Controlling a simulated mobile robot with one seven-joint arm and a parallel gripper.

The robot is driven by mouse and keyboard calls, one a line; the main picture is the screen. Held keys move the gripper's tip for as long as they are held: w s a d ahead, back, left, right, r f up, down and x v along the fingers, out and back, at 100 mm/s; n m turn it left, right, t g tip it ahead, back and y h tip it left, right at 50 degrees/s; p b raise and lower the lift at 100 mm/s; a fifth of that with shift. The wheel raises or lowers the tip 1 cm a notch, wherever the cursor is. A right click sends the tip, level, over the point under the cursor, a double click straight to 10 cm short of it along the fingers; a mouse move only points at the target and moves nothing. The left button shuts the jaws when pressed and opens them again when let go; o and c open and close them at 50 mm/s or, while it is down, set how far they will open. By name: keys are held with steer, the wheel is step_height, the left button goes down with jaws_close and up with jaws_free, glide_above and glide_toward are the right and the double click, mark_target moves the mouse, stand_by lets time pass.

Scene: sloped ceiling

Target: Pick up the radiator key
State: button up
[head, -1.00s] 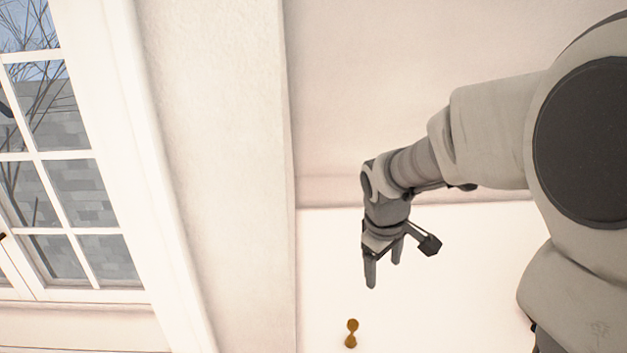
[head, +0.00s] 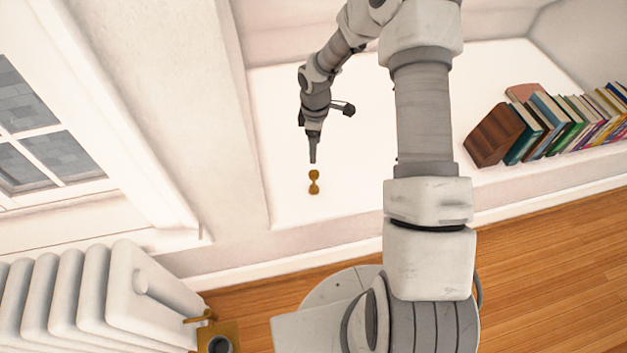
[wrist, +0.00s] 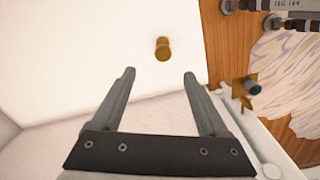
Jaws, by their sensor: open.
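The radiator key (head: 314,182) is a small golden-brown piece with a narrow waist. It stands on the white ledge (head: 290,110) near its front left part. In the wrist view the key (wrist: 162,48) shows end-on as a small brown knob, beyond the fingertips and between their lines. My gripper (head: 313,160) points down just above the key in the head view. In the wrist view my gripper (wrist: 160,75) has its two fingers spread apart with nothing between them. The exact gap from the fingertips to the key is hard to tell.
A row of leaning books (head: 560,122) stands on the ledge at the right. A window (head: 45,140) is at the left, with a white radiator (head: 95,290) below it and a brass-coloured fitting (head: 218,335) beside it. The ledge around the key is clear.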

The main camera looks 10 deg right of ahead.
mark_target(315, 172)
step_height(315, 172, down, 12)
steer(key=b, duration=0.3)
steer(key=f, duration=0.1)
steer(key=f+b, duration=0.1)
steer(key=f, duration=0.1)
steer(key=f+b, duration=0.1)
steer(key=f, duration=0.1)
steer(key=shift+s+a+f, duration=0.15)
steer(key=shift+s+a, duration=0.1)
jaws_close()
